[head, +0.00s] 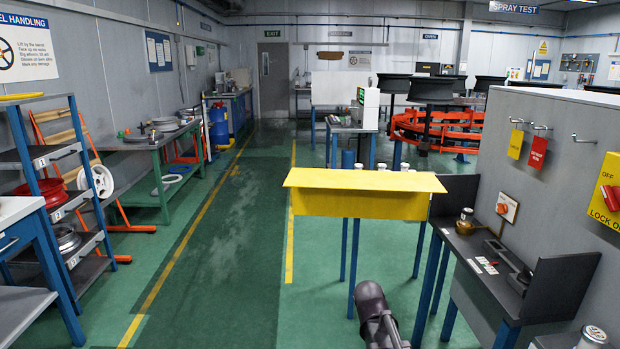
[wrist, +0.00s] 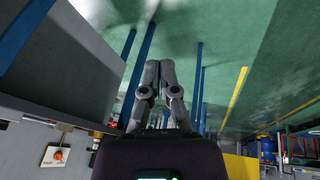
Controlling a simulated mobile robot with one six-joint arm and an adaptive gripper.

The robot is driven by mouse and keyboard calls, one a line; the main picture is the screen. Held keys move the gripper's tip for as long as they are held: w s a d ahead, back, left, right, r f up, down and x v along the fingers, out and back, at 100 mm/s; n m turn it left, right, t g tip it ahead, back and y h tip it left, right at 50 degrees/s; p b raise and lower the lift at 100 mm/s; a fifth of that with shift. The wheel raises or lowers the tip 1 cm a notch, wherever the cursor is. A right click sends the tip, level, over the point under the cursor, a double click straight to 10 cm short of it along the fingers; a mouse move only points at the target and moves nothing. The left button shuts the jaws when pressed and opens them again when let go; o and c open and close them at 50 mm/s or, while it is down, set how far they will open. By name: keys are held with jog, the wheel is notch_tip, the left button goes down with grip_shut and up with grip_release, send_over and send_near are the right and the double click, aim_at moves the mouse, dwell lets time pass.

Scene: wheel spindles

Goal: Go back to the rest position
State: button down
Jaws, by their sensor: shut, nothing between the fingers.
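My gripper (wrist: 160,68) shows in the wrist view with its two dark fingers together and nothing between them. It is in the air, with green floor and blue legs in the picture behind it. A dark part of my arm shows at the bottom of the head view, in front of the yellow-topped table (head: 365,181). I cannot make out the fingers there. The wrist view is turned over, with the floor at the top and the room toward the bottom.
A dark bench (head: 465,245) with blue legs stands along the grey partition (head: 570,130) at right. Lockout tags hang on the partition. A blue shelf rack (head: 75,205) and a green workbench (head: 150,140) stand at left. The green aisle (head: 215,240) between is clear.

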jog(key=s+a+f+n+g+y, duration=0.1)
jog(key=s+a+n+g+y, duration=0.2)
jog(key=s, duration=1.1)
notch_tip(320, 180, up, 18)
jog(key=p, duration=1.8)
jog(key=shift+w+d+m, duration=0.25)
jog(key=shift+d+m, duration=0.05)
jog(key=shift+d, duration=0.15)
jog(key=shift+f, duration=0.1)
